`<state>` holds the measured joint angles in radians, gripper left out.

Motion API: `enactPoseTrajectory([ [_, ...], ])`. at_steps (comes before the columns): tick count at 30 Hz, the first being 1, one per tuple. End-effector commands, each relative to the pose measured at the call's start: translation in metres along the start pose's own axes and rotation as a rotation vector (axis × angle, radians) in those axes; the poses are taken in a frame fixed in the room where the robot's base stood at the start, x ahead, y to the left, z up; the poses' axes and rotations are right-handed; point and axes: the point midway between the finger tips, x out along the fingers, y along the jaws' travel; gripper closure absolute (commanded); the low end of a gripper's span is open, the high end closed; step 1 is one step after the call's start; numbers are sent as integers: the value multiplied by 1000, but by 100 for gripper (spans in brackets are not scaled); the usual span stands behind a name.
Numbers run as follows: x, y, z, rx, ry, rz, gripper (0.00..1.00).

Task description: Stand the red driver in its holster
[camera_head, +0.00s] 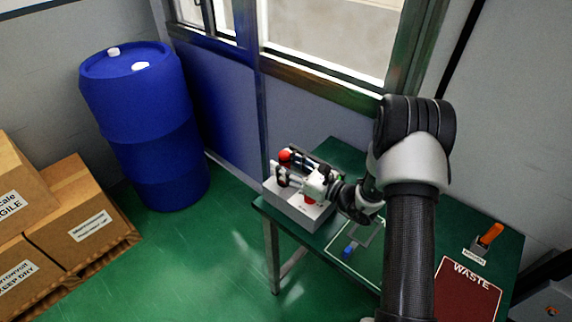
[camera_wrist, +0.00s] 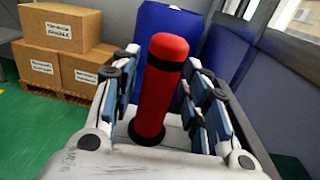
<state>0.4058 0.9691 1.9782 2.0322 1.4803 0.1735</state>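The red driver (camera_wrist: 166,85) has a thick red handle with a black band and a black ring at its foot. In the wrist view it is nearly upright between the fingers of my gripper (camera_wrist: 165,90). In the head view its red top (camera_head: 285,155) shows at the far finger of my gripper (camera_head: 287,167), which points left over a grey box (camera_head: 288,207). The fingers look spread on both sides of the handle, with little gap; contact is unclear. Red also shows below the gripper at the box. I cannot make out the holster for certain.
The green table (camera_head: 505,262) holds an orange-handled item (camera_head: 491,234) in a small labelled holder (camera_head: 478,249), a blue item (camera_head: 349,250) and a red WASTE mat (camera_head: 468,295). A window wall borders the table.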

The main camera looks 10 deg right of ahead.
Motion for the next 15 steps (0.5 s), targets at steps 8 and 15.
enactPoseTrajectory([
  [8, 0, 0, 0, 1, 1, 0, 50],
  [15, -11, -1, -1, 3, 3, -2, 50],
])
